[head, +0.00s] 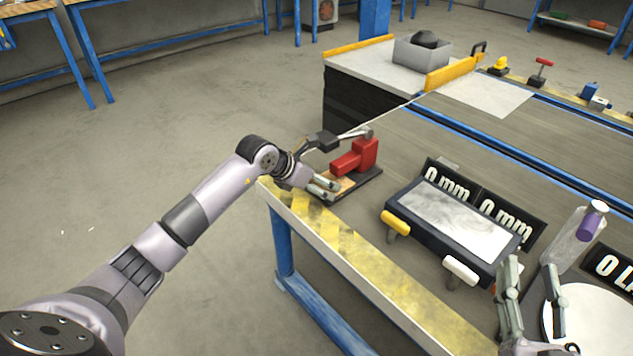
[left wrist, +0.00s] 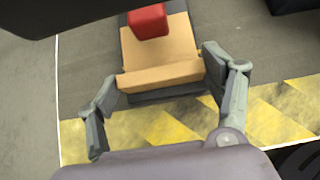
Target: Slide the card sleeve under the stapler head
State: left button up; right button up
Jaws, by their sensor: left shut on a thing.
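My left gripper (head: 328,188) is shut on the card sleeve, one finger at each side of the near end. My right gripper (head: 531,268) is open and empty at the lower right.
A dark tray-like device (head: 460,222) with yellow and white handles stands right of the stapler. Yellow-striped tape (head: 365,250) marks the table's edge.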

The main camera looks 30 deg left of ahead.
pick_arm(q)
jog(key=o, duration=1)
jog(key=v, duration=1.2)
jog(key=shift+f, duration=0.1)
